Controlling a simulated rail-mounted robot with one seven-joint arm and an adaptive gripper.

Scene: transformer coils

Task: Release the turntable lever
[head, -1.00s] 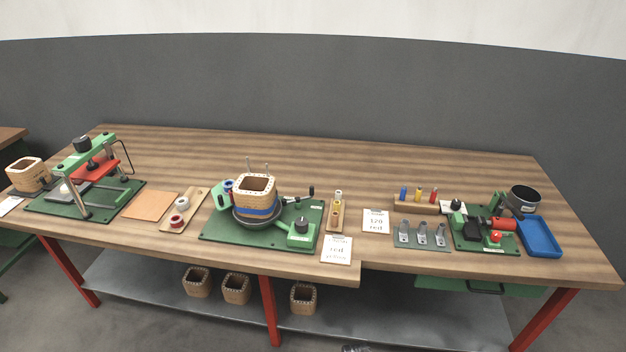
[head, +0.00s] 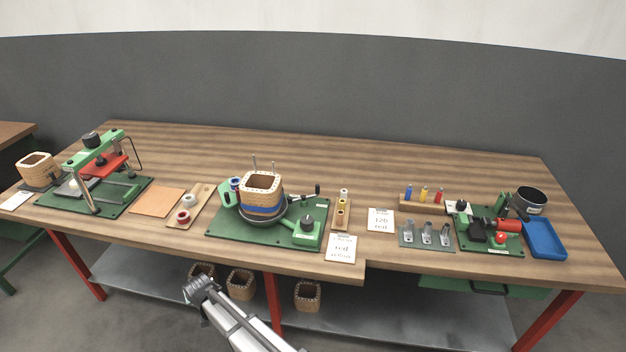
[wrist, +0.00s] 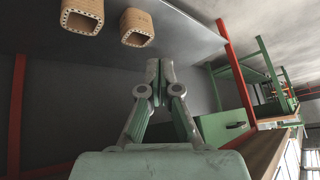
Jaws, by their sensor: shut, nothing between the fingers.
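The turntable stands on a green base plate (head: 228,231) at the middle of the bench in the head view. A square wooden coil former (head: 262,184) with a blue band sits on its dark round disc (head: 262,219). A lever with a dark knob (head: 317,188) shows at the right of the turntable; a green block with a black knob (head: 308,222) is at its front right. Which of these is the turntable lever I cannot tell. My gripper (head: 197,284) is in front of the bench, below the top's front edge, apart from the turntable. In the wrist view my gripper (wrist: 160,66) is shut and empty.
Wooden formers (head: 240,284) stand on the grey lower shelf (head: 345,313), also seen in the wrist view (wrist: 83,16). A red bench leg (head: 273,297) is near my arm. A press (head: 100,170) stands left; a blue tray (head: 545,238) lies right. The bench's back strip is clear.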

